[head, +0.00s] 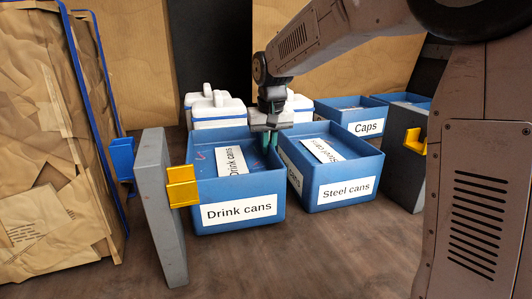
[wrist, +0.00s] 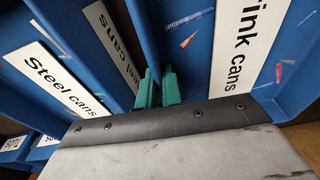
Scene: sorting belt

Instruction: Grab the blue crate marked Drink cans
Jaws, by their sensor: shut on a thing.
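The blue crate marked Drink cans (head: 238,192) stands upright on the brown floor, left of the Steel cans crate (head: 348,172). Its front label faces me, and a second label shows inside. My gripper (head: 269,141) points down at its right wall, near the gap between the two crates. In the wrist view the green fingers (wrist: 158,88) are shut on that wall of the Drink cans crate (wrist: 192,62), one finger on each side. The Steel cans crate also shows on the left there (wrist: 72,22). The fingertips are partly hidden.
A grey post (head: 160,215) with a yellow bracket (head: 183,186) stands close on the left. White containers (head: 218,109) stand behind the crate. The Caps crate (head: 350,115) is at the back right. Floor in front is clear.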

